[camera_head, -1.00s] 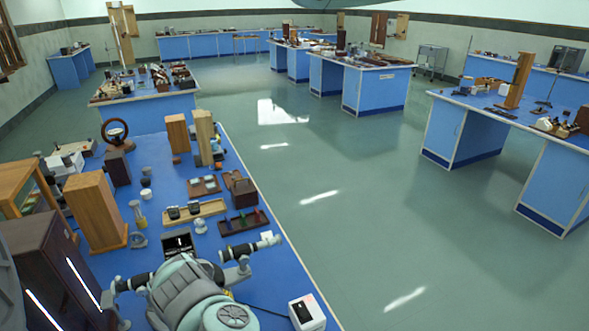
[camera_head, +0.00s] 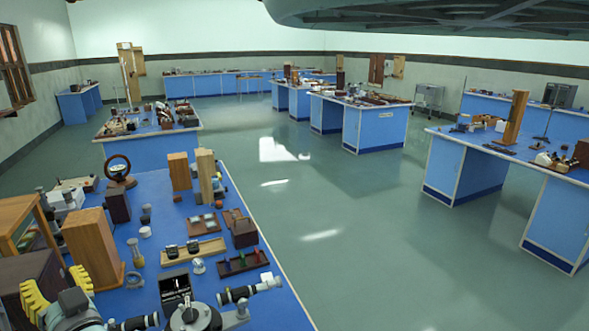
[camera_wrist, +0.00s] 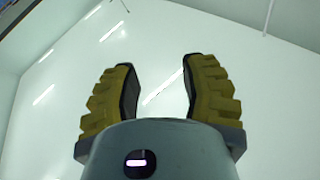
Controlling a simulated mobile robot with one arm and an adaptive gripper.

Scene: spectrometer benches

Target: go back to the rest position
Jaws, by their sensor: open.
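My gripper (camera_wrist: 160,75) points up in the wrist view, with its two yellow-padded fingers apart and nothing between them. In the head view my gripper (camera_head: 55,285) is at the lower left, raised in front of the dark cabinet (camera_head: 28,268). The gap to the cabinet cannot be judged. The near blue bench (camera_head: 285,292) lies to the right of the gripper. A spectrometer with a black and grey telescope (camera_head: 250,289) stands at the bench's near end, partly cut off by the picture's bottom edge.
A tall wooden block (camera_head: 92,245) stands behind the gripper. A wooden tray (camera_head: 207,252), a dark rack (camera_head: 242,263) and a black box (camera_head: 174,285) crowd the bench. The floor (camera_head: 360,250) right of the bench is clear. More blue benches (camera_head: 378,128) stand beyond.

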